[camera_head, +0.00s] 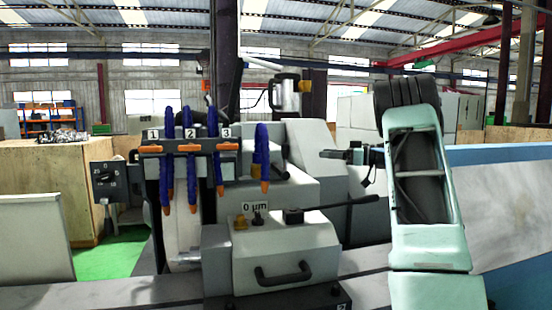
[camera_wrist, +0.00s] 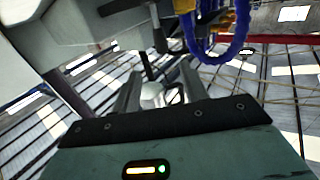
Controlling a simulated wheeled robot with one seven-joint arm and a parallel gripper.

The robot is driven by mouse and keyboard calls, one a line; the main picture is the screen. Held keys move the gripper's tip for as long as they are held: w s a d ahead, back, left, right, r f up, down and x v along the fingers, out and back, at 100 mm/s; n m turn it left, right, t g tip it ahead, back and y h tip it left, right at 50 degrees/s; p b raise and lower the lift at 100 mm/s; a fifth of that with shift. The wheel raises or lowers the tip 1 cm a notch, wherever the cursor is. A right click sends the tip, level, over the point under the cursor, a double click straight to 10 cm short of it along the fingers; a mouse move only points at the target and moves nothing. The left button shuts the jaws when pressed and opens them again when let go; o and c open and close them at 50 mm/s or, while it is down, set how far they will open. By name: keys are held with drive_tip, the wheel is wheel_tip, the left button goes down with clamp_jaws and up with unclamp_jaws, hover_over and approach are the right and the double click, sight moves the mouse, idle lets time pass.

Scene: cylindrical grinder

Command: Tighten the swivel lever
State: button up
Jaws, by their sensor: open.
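The swivel lever (camera_head: 340,204) is a black lever on top of the grey machine housing. It runs from a dark hub at its left end to a thicker grip at the right. My gripper (camera_head: 328,154) is above the lever, apart from it, pointing left in the head view. In the wrist view my gripper (camera_wrist: 160,82) has its two fingers spread, and I see nothing held between them. A dark rod-like part shows beyond the fingers there; I cannot tell whether it is the lever.
Blue coolant hoses (camera_head: 190,160) with orange valves and tips hang left of my gripper; they also show in the wrist view (camera_wrist: 215,40). A "0 µm" label (camera_head: 255,206) and small knobs sit left of the lever. A black handle (camera_head: 284,275) is on the housing front.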

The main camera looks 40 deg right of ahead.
sight(283, 150)
drive_tip(key=p+x, duration=0.6)
drive_tip(key=x, duration=1)
drive_tip(key=shift+r+p, duration=0.2)
drive_tip(key=shift+p, duration=0.1)
drive_tip(key=shift+w+a+f, duration=0.1)
drive_tip(key=shift+w+a, duration=0.2)
drive_tip(key=shift+w, duration=0.25)
